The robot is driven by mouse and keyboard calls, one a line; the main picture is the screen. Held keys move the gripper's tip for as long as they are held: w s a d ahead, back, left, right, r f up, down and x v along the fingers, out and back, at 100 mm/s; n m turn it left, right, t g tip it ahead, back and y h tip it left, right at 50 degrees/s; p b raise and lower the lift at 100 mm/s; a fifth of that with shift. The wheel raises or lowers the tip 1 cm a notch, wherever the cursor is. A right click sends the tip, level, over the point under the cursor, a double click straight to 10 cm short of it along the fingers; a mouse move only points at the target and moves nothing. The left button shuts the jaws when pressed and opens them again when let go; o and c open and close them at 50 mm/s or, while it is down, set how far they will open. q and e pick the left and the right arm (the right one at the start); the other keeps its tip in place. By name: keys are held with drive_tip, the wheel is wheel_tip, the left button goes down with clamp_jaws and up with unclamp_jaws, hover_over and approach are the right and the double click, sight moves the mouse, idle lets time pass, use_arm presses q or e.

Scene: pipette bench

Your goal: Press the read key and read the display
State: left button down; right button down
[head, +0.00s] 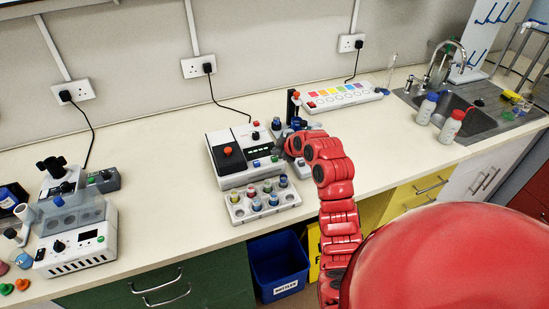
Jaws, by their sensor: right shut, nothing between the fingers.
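The white instrument (236,182) stands on the bench in the middle of the head view, with a black panel and an orange knob at its left. A small dark display (258,151) lies on its right part; its characters are too small to read. My right gripper (281,147) is shut and empty at the instrument's right edge, beside the display. Whether it touches a key I cannot tell. My left gripper is not in view.
A white rack (239,212) with several coloured-cap vials stands in front of the instrument. A colour-chart strip (340,97) lies behind right. Another white device (75,256) stands at left. The bench between that device and the instrument is clear. A sink (470,119) is at far right.

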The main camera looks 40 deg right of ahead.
sight(277, 162)
drive_tip(key=shift+r, duration=0.4)
drive_tip(key=shift+r, duration=0.1)
wheel_tip(277, 162, up, 6)
drive_tip(key=shift+f, duration=0.15)
idle(0.3)
drive_tip(key=shift+s, duration=0.1)
idle(0.7)
